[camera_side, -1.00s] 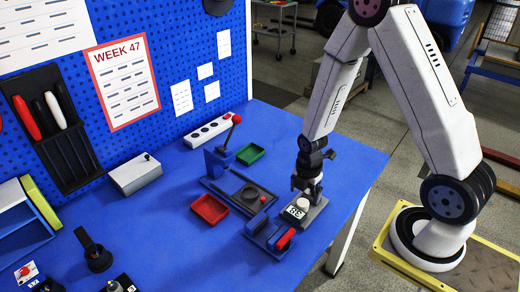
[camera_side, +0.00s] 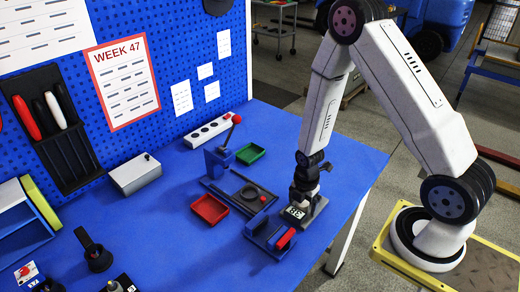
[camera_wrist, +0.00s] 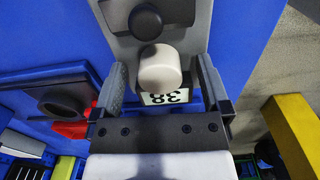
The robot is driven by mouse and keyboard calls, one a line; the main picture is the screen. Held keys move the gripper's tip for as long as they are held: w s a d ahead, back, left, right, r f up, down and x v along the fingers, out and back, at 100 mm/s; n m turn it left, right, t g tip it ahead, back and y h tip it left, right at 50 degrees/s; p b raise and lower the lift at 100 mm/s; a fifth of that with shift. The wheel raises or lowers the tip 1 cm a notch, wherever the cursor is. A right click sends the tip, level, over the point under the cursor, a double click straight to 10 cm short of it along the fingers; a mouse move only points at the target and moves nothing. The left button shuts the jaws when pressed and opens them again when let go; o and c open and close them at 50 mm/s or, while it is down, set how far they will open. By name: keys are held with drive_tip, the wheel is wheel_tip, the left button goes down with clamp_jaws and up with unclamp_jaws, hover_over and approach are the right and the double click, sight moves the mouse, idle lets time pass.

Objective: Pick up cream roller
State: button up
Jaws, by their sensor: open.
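The cream roller (camera_wrist: 160,69) shows in the wrist view as a short, pale cylinder in front of a white label reading 38 (camera_wrist: 166,97). My gripper (camera_wrist: 158,85) is open, with one grey finger on each side of the roller and a visible gap to both. In the side view my gripper (camera_side: 302,198) is low over the grey fixture (camera_side: 317,207) near the table's right edge. There the roller is hidden behind my gripper, and the label (camera_side: 295,212) shows just below it.
A dark round knob (camera_wrist: 145,22) stands beside the roller. Left of my gripper are a blue fixture with a red part (camera_side: 285,238), a dark plate with a ring (camera_side: 250,193), a red tray (camera_side: 210,209) and a green tray (camera_side: 250,153). The blue table's front middle is clear.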

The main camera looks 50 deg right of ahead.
clamp_jaws()
drive_tip(key=shift+r, duration=0.15)
drive_tip(key=shift+r, duration=4.85)
